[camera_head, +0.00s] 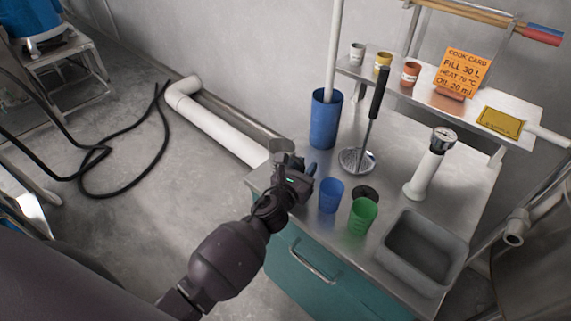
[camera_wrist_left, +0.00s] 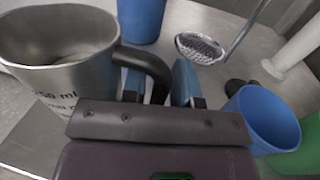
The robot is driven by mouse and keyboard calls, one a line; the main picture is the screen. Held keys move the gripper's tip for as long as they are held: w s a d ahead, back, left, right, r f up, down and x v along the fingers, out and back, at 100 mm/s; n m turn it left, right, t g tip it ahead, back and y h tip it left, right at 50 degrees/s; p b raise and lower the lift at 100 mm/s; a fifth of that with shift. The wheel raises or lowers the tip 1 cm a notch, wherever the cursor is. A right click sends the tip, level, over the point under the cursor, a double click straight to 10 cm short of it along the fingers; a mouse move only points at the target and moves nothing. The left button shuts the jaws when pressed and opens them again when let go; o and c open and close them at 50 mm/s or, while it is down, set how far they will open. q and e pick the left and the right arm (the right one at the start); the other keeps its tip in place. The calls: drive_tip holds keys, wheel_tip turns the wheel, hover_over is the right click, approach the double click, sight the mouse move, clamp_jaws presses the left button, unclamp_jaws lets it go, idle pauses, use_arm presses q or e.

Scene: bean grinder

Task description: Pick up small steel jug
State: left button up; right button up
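The small steel jug (camera_wrist_left: 58,52) stands at the left of the left wrist view, its wide mouth up, with dark printing on its side and a black handle (camera_wrist_left: 150,66). In the head view the jug (camera_head: 281,147) shows only in part behind my left gripper, at the table's left edge. My left gripper (camera_head: 299,167) is at the handle. In the left wrist view its blue fingertips (camera_wrist_left: 160,84) lie on either side of the handle, one inside the loop. I cannot tell whether they press on it. My right gripper is not in view.
A blue cup (camera_head: 331,195) and a green cup (camera_head: 363,215) stand close right of my gripper. Behind are a tall blue container (camera_head: 325,118) and a strainer ladle (camera_head: 356,160). A grey basin (camera_head: 425,253) and a white tool with a gauge (camera_head: 428,170) stand farther right.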

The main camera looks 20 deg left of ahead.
use_arm(q)
drive_tip(key=shift+w, duration=0.25)
drive_tip(key=shift+c, duration=0.2)
clamp_jaws()
drive_tip(key=shift+r, duration=0.15)
